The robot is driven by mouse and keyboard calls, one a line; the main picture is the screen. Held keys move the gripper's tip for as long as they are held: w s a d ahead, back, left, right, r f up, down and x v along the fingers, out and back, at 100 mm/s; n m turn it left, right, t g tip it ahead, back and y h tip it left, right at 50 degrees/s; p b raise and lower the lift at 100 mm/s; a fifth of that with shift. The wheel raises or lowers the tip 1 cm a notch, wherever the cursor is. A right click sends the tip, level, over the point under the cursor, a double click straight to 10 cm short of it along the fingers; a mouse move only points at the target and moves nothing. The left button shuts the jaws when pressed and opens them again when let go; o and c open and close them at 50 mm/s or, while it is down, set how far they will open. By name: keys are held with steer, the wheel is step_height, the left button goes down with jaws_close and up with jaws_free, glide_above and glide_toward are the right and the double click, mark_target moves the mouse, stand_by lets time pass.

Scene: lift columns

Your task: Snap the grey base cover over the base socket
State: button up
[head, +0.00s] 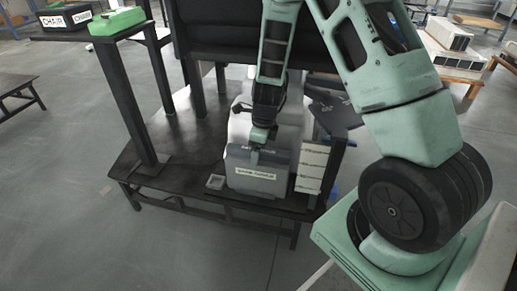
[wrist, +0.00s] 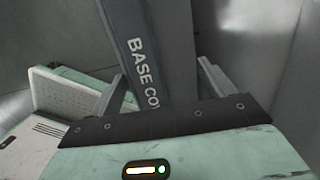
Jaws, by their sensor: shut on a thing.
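The grey base cover (wrist: 150,60) shows in the wrist view as a dark grey piece lettered "BASE COV", the rest of the word hidden. It runs up between the two fingers of my gripper (wrist: 165,88), which is shut on it. In the head view my gripper (head: 257,141) points down at the top edge of a wide grey boxy part (head: 240,165) with a pale label on its front, low over the dark platform. I cannot tell whether this whole part is the cover. The base socket cannot be made out.
A white column (head: 291,125) stands behind the grey part. A stack of pale pieces (head: 311,168) is close on its right. A dark post (head: 130,110) rises farther left.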

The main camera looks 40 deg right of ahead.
stand_by(0.6)
steer(key=o, duration=1.5)
steer(key=shift+c, duration=0.2)
